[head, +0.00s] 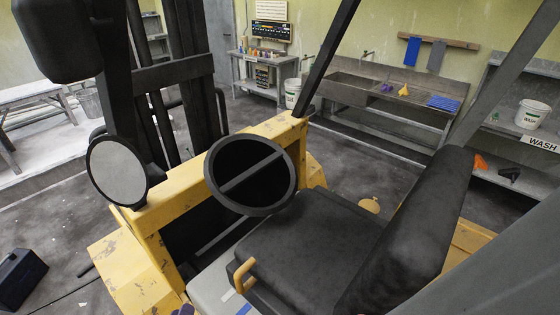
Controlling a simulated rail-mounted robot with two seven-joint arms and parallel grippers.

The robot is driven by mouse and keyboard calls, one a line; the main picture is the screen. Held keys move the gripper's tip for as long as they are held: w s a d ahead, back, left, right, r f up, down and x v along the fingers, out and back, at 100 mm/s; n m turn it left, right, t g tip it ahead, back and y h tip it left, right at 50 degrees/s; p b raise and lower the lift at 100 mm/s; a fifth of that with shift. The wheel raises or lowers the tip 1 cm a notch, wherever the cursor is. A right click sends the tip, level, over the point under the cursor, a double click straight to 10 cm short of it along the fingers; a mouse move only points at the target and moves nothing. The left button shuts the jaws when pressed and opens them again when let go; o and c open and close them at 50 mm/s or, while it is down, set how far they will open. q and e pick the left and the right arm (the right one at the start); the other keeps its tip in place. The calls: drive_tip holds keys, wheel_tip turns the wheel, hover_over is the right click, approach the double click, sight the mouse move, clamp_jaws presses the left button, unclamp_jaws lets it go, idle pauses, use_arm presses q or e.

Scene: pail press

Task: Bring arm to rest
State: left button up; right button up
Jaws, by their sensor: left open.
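My right gripper is not in view.
A yellow forklift (150,240) fills the middle, with a black steering wheel (250,175), a dark seat (300,250) and a mast. A black toolbox (18,278) lies on the floor at left. A sink bench (340,92) and shelves with a white pail (531,114) stand behind.

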use_arm(q)
drive_tip(key=s+a+r+n+g+y, duration=0.1)
drive_tip(key=s+a+n+g+y, duration=0.15)
drive_tip(key=n, duration=0.65)
drive_tip(key=s+a+n+g+y, duration=0.2)
drive_tip(key=a+n+g+y, duration=0.15)
drive_tip(key=n, duration=0.65)
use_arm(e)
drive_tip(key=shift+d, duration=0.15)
use_arm(q)
drive_tip(key=s+d+f+n+g+h, duration=0.25)
drive_tip(key=s+d+g, duration=0.2)
drive_tip(key=s, duration=0.65)
drive_tip(key=s+d+f+n+g+h, duration=0.1)
drive_tip(key=s+d+n+g+h, duration=0.4)
drive_tip(key=s, duration=0.6)
wheel_tip(320, 180, up, 17)
drive_tip(key=s+d+m+t+y+p, duration=0.1)
drive_tip(key=y+p, duration=0.1)
drive_tip(key=p, duration=1.5)
drive_tip(key=shift+t, duration=0.35)
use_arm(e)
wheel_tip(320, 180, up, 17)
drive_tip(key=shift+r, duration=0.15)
